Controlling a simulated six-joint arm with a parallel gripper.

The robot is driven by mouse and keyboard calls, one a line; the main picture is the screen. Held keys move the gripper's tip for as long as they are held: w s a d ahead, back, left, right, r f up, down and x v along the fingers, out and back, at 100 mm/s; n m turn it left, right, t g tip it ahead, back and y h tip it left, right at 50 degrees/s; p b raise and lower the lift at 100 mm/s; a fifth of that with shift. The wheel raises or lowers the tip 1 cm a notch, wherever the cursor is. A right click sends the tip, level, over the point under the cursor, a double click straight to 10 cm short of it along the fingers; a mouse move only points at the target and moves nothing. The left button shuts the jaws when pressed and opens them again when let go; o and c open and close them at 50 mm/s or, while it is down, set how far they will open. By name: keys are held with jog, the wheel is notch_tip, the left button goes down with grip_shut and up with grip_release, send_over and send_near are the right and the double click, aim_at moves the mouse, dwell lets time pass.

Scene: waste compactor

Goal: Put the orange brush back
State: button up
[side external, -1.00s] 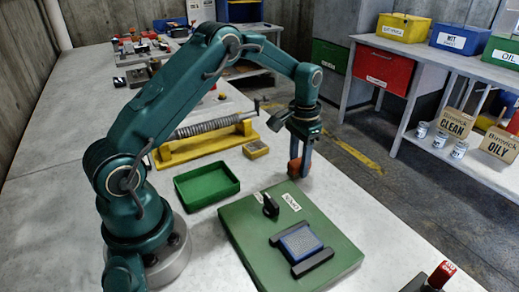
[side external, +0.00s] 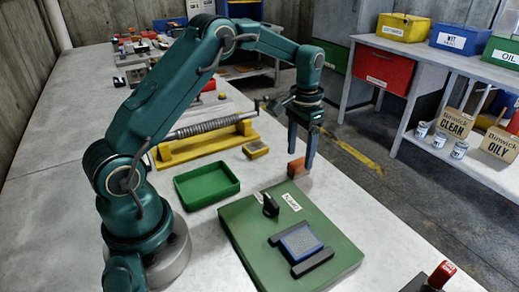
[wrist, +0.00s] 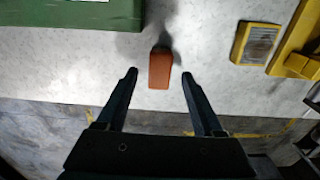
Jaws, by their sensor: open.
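The orange brush (side external: 297,168) sits on the grey table just behind the far corner of the green board. It also shows in the wrist view (wrist: 160,68) as an orange block on the bare table near the table's edge. My gripper (side external: 301,163) is above it, pointing down, with its fingers apart. In the wrist view my gripper (wrist: 159,72) is open and empty, its two fingertips to either side of the brush's near end with gaps. I cannot tell the exact height of the fingertips above the table.
The green board (side external: 240,226) carries a blue block in a dark holder (side external: 301,243) and a black clip-like part (side external: 270,205). A green tray (side external: 207,186), a small yellow box (side external: 255,149) and a yellow spring fixture (side external: 205,145) stand left. The table edge is close by.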

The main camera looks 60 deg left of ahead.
aim_at(299, 162)
jog(key=s+d+r+t, duration=0.1)
jog(key=s+r, duration=0.1)
jog(key=r, duration=0.5)
jog(key=s+d+r, duration=0.2)
jog(key=r, duration=0.4)
jog(key=s+d+t, duration=0.2)
jog(key=s, duration=0.6)
jog(key=s+d+f+t, duration=0.1)
jog(key=s+d+t, duration=0.1)
jog(key=s, duration=0.6)
jog(key=shift+s+d+f+t, duration=0.3)
jog(key=shift+d, duration=0.55)
jog(key=shift+c, duration=0.3)
